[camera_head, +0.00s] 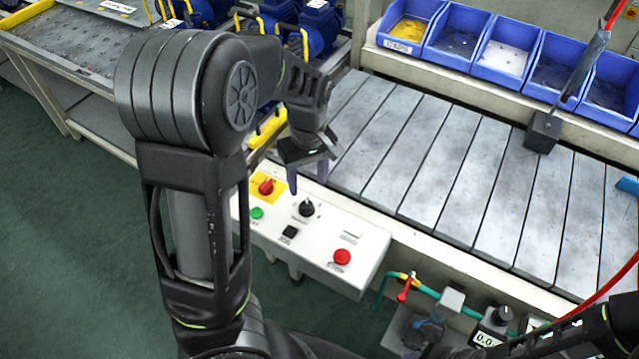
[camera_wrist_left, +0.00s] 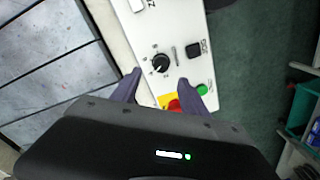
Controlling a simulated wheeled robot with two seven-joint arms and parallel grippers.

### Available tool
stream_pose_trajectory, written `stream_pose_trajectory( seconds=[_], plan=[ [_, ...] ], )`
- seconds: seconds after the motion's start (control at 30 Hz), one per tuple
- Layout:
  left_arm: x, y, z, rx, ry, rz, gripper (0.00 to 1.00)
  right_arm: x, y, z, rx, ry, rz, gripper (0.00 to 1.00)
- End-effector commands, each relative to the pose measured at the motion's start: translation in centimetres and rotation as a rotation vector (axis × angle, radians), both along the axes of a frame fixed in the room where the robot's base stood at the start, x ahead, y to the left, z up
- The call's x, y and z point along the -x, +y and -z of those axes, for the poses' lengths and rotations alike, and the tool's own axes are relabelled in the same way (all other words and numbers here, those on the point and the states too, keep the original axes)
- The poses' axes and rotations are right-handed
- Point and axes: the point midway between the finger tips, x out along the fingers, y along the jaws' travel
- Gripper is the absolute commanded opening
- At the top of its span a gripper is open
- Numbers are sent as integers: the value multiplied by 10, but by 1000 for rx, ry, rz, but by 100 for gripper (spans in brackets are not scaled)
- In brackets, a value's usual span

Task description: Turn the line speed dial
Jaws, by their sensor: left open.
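The line speed dial (camera_head: 306,208) is a black knob with a white pointer mark on the sloped white control panel (camera_head: 345,277). In the left wrist view the dial (camera_wrist_left: 161,63) sits inside a ring of scale marks, just beyond my fingertips and roughly between their lines. My left gripper (camera_head: 310,174) is open and empty, above the panel and close to the dial, apart from it as far as I can tell. Its two dark fingers also show in the left wrist view (camera_wrist_left: 163,80). My right gripper does not show; only part of that arm is at the lower right.
Near the dial are a red switch on a yellow plate (camera_head: 266,187), a green button (camera_head: 257,213), a black square button (camera_head: 290,232) and a red button (camera_head: 342,257). The slatted conveyor (camera_head: 430,160) lies behind the panel. Blue bins (camera_head: 455,37) line the back.

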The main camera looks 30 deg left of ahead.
Motion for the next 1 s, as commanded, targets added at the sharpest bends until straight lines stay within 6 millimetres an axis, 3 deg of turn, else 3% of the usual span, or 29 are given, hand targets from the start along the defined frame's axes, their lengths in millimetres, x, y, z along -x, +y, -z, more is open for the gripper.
stream_pose_trajectory(
  seconds=[0.43,0.8,1.0],
  plan=[
    [0,0,7,0,1,1,52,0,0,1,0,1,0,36],
    [3,1,59,-1,3,0,52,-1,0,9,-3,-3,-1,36],
    [2,1,77,0,0,0,52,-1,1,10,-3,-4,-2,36]
  ],
)
